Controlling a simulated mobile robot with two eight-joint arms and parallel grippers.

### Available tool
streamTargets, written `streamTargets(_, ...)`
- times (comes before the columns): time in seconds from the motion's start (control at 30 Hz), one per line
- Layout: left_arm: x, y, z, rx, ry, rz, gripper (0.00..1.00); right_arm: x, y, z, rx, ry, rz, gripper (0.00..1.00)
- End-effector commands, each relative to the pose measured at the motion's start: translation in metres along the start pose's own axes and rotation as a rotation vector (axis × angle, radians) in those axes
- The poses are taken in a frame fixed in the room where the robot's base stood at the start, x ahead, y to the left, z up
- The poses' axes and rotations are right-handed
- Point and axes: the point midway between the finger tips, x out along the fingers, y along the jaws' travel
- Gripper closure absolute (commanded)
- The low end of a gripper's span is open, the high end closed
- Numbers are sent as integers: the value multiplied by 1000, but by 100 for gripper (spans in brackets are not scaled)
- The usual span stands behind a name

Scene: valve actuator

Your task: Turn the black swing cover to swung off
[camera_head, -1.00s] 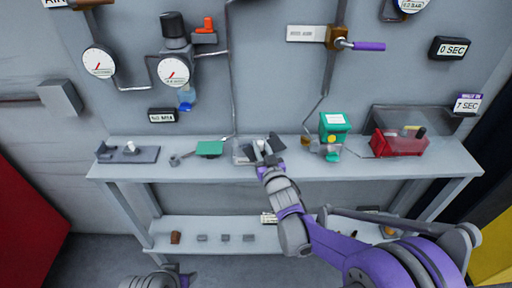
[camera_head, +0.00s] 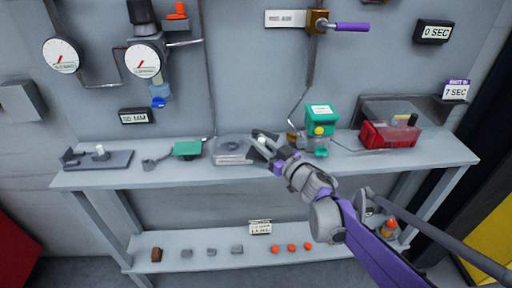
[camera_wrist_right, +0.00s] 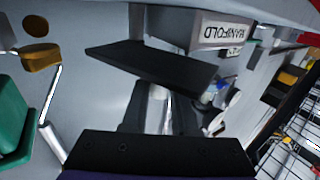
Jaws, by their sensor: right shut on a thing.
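The black swing cover (camera_wrist_right: 150,66) is a flat dark plate lying across the far end of my right gripper's fingers in the right wrist view. My right gripper (camera_wrist_right: 158,105) is shut on it; the fingers hide part of the grip. In the head view my right gripper (camera_head: 261,138) is at the right end of the grey manifold block (camera_head: 232,150) on the upper shelf. The cover is too small there to tell from the fingers. A white MANIFOLD label (camera_wrist_right: 222,30) shows upside down just beyond the cover. My left gripper is out of view.
The green box (camera_head: 319,118) stands close to the right of my right gripper, with a red box (camera_head: 389,134) beyond it. A green plate (camera_head: 187,149) and a grey fixture (camera_head: 98,159) are to the left. A lower shelf (camera_head: 180,238) holds small parts.

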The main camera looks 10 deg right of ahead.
Motion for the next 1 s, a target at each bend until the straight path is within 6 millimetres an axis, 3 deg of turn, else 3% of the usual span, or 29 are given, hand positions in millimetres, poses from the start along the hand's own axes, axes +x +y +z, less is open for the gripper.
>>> streamTargets(0.77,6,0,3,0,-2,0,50,-6,7,5,-3,-11,-106,100)
streamTargets(0.8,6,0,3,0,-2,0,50,-6,7,5,-3,-11,-106,71)
streamTargets(0.93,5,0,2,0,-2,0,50,-6,7,4,-3,-10,-106,48)
streamTargets(1.0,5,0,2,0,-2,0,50,-5,7,4,-2,-9,-106,43)
